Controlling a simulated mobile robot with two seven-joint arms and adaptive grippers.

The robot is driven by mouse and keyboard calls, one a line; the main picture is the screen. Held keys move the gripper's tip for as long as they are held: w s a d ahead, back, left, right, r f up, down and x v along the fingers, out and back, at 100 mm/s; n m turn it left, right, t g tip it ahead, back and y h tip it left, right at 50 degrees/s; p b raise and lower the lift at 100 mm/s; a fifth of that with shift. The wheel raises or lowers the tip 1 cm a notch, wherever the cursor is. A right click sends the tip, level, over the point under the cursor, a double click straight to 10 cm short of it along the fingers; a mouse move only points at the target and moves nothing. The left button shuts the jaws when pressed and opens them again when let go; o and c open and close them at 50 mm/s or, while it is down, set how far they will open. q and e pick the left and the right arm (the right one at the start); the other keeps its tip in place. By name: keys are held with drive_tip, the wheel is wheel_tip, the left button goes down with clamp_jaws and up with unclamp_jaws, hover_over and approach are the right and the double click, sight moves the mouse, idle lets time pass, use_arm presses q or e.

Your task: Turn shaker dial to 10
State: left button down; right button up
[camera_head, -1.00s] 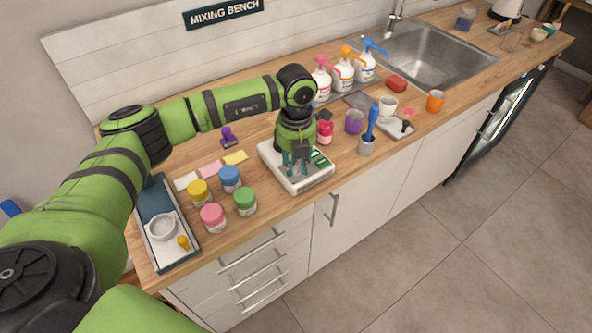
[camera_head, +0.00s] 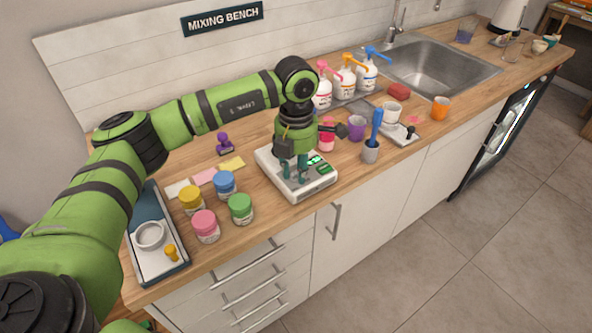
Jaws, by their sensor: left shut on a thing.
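The shaker (camera_head: 312,192) is a low white box with green lit displays on its top, on the counter near its front edge. My left gripper (camera_head: 296,176) points down over the shaker's top, with its fingers at the panel beside the displays. It is shut on the shaker dial, which the fingers hide. The dial's setting and the display figures are too small to read. My right gripper is not in view.
Lidded jars in yellow, blue, pink and green (camera_head: 240,208) stand left of the shaker. A tray (camera_head: 184,262) lies further left. A purple cup (camera_head: 357,128) and a grey holder with a blue tool (camera_head: 371,150) stand to the right. Pump bottles (camera_head: 345,83) stand behind.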

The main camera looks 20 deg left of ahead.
sight(296, 172)
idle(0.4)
use_arm(q)
drive_tip(key=c, duration=1)
unclamp_jaws()
wheel_tip(296, 172, up, 12)
